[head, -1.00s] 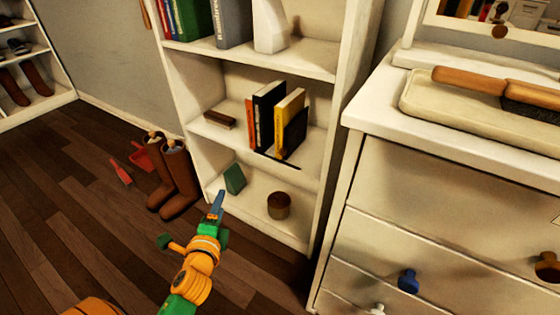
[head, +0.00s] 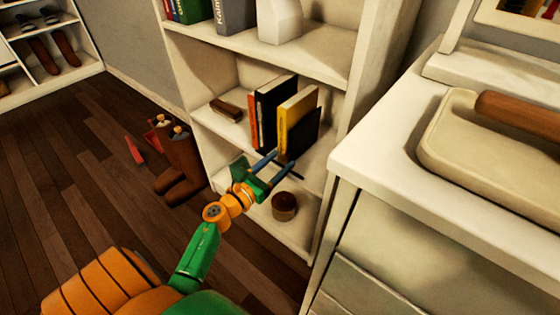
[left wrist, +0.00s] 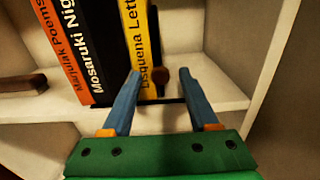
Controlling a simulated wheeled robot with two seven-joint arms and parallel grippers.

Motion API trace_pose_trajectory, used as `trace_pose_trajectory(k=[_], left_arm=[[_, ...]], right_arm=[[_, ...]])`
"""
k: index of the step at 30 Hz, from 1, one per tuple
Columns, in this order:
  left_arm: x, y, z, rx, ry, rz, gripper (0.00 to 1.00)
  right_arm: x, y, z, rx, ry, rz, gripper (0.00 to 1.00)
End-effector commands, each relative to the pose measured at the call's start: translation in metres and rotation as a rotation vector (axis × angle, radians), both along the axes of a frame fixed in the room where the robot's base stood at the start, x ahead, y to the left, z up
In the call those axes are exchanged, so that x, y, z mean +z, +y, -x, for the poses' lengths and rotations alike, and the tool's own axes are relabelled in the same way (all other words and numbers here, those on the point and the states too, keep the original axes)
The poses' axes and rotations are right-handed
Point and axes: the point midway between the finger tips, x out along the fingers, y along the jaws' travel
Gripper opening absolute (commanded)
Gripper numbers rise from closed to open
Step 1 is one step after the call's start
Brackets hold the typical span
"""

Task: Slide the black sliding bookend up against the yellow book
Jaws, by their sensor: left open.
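The black sliding bookend (head: 306,133) stands upright on the middle shelf, just right of the yellow book (head: 297,108). I cannot tell whether a gap separates them. The yellow book also shows in the left wrist view (left wrist: 138,38), with the bookend seen nearly edge-on beside it, mostly a thin dark strip. A black book (head: 270,105) and an orange book (head: 253,122) stand left of the yellow one. My left gripper (head: 282,160) is open and empty at the shelf's front, its fingers pointing toward the yellow book and bookend. My right gripper is out of view.
A brown block (head: 227,109) lies left on the same shelf. A round brown container (head: 285,207) stands on the shelf below. Brown boots (head: 180,165) stand on the floor at left. A white dresser (head: 385,150) with a tray stands close on the right.

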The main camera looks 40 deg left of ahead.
Motion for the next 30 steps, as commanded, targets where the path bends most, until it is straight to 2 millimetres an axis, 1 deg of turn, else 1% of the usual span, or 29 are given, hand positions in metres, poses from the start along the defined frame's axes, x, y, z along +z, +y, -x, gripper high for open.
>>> trace_pose_trajectory(k=[6,7,8,9,11,12,13,14,30], left_arm=[[0.0003,-0.0002,-0.002,0.0,0.0,0.0,0.6],[0.0003,-0.0002,-0.002,0.0,0.0,0.0,0.57],[0.0003,-0.0002,-0.002,0.0,0.0,0.001,0.49],[0.0003,-0.0001,-0.0019,0.0,0.0,0.001,0.39],[0.0003,-0.0001,-0.0019,0.0,0.0,0.001,0.22],[0.0003,-0.0001,-0.0019,0.0,-0.001,0.001,0.12],[0.0003,-0.0001,-0.0018,0.0,0.0,0.001,0.03],[0.0003,-0.0001,-0.0018,0.0,0.0,0.001,0.0],[0.0002,-0.0002,-0.0017,0.0,-0.001,0.002,0.0]], right_arm=[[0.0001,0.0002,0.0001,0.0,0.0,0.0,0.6],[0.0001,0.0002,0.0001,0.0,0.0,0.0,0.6],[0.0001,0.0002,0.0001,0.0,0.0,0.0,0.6],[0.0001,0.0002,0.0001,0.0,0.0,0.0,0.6],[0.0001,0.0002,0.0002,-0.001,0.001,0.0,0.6],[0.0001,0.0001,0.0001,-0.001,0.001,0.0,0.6],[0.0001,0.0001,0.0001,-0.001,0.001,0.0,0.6],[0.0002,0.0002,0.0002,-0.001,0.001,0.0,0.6],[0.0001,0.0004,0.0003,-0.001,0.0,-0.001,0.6]])
